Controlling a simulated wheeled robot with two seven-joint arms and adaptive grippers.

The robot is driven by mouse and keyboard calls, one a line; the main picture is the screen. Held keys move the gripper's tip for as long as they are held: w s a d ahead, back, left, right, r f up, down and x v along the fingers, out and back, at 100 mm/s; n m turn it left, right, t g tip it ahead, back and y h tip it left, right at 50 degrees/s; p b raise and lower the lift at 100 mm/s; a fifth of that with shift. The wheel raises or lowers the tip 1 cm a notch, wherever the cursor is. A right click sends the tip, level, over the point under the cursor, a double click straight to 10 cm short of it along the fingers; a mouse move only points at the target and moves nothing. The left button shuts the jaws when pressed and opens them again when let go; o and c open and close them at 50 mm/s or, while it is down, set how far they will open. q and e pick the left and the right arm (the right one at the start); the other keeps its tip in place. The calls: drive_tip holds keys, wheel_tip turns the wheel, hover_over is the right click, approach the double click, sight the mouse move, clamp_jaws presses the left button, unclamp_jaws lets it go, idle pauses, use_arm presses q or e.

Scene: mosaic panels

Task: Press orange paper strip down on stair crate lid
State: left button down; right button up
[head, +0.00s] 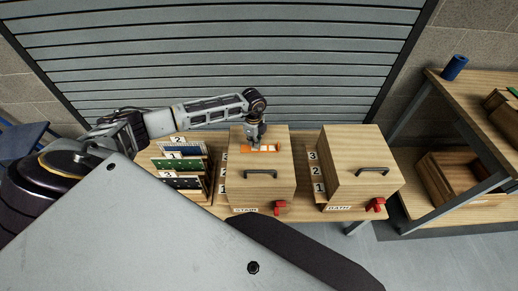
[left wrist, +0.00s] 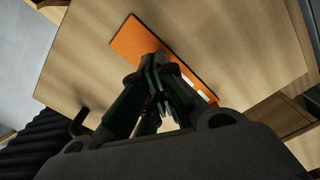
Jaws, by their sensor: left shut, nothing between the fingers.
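The orange paper strip (head: 270,148) lies flat on the lid (head: 280,161) of the left wooden crate, whose front label seems to read STAIR. The strip has white patches and sits behind the black handle (head: 261,172). In the left wrist view the strip (left wrist: 132,40) runs diagonally across the lid (left wrist: 225,40). My left gripper (head: 256,146) is shut and empty, pointing down at the strip's left half. In the left wrist view its fingertips (left wrist: 158,66) overlap the strip and hide its middle; I cannot tell whether they touch it. My right gripper is not in view.
A second wooden crate (head: 350,150), labelled BATH, stands to the right with a gap between. A rack (head: 180,160) of numbered panels stands left. Red clamps or latches (head: 285,207) sit at the crate fronts. A shelf bench (head: 480,100) with a blue cylinder (head: 454,67) is far right.

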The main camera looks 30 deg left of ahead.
use_arm(q)
drive_tip(key=shift+f+b, duration=0.7)
drive_tip(key=shift+f, duration=0.4)
idle(0.8)
drive_tip(key=shift+r, duration=0.15)
idle(0.4)
wheel_tip(320, 180, up, 8)
drive_tip(key=p, duration=0.6)
idle(0.7)
idle(0.5)
